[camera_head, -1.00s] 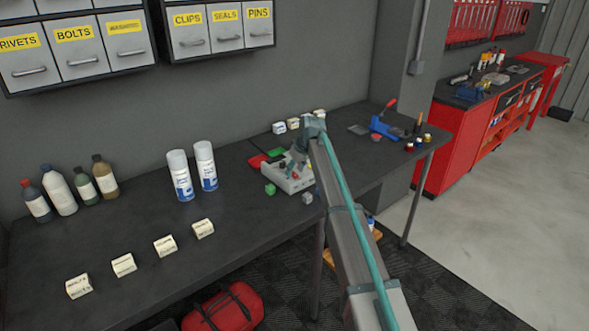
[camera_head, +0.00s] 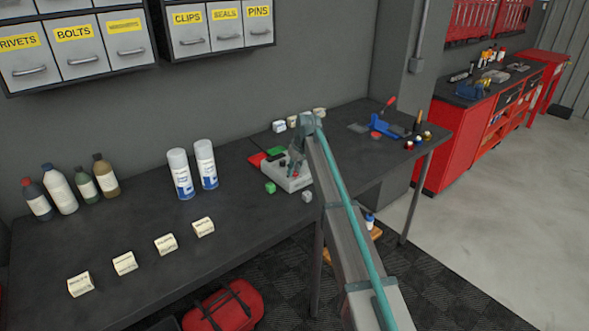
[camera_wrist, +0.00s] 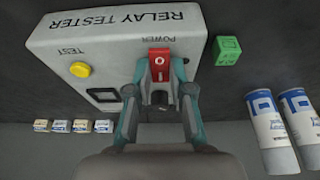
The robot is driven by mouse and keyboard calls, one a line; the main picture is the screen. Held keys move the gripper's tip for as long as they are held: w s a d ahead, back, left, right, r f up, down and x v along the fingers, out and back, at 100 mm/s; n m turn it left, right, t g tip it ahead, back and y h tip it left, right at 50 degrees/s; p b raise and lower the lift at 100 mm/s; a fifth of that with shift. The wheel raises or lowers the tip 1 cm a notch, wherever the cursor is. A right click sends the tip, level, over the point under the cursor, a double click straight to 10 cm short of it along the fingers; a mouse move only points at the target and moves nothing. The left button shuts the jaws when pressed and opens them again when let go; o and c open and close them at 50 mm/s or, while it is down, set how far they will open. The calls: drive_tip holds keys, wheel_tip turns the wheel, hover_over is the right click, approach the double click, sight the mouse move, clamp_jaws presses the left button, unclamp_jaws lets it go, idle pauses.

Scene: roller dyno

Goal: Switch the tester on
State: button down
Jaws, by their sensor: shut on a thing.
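The relay tester (camera_wrist: 105,35) is a pale grey box, its lettering upside down in the wrist view; it stands on the bench in the head view (camera_head: 293,184). Its red power switch (camera_wrist: 159,60) shows an "O" mark. My gripper (camera_wrist: 159,76) is shut on this switch, one finger on each side. A yellow test button (camera_wrist: 80,69) and a small dark window (camera_wrist: 103,95) are on the same face. In the head view my gripper (camera_head: 296,166) is over the tester and the switch is hidden. I cannot tell whether the tester is on.
Two spray cans (camera_head: 181,175) stand to the left. Several pale labelled blocks (camera_head: 165,245) lie at the front left. The dark bench (camera_head: 130,220) is clear between them.

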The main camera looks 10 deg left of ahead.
drive_tip(key=shift+w+a+r+g+h+p, duration=0.3)
drive_tip(key=shift+w+g+h+p, duration=0.15)
drive_tip(key=shift+g+h+p, duration=0.25)
drive_tip(key=shift+f+g+h, duration=0.15)
drive_tip(key=shift+g+h, duration=0.35)
drive_tip(key=shift+g, duration=0.1)
drive_tip(key=shift+s+f, duration=0.1)
drive_tip(key=c, duration=1)
unclamp_jaws()
drive_tip(key=shift+c, duration=0.2)
wheel_tip(320, 180, up, 12)
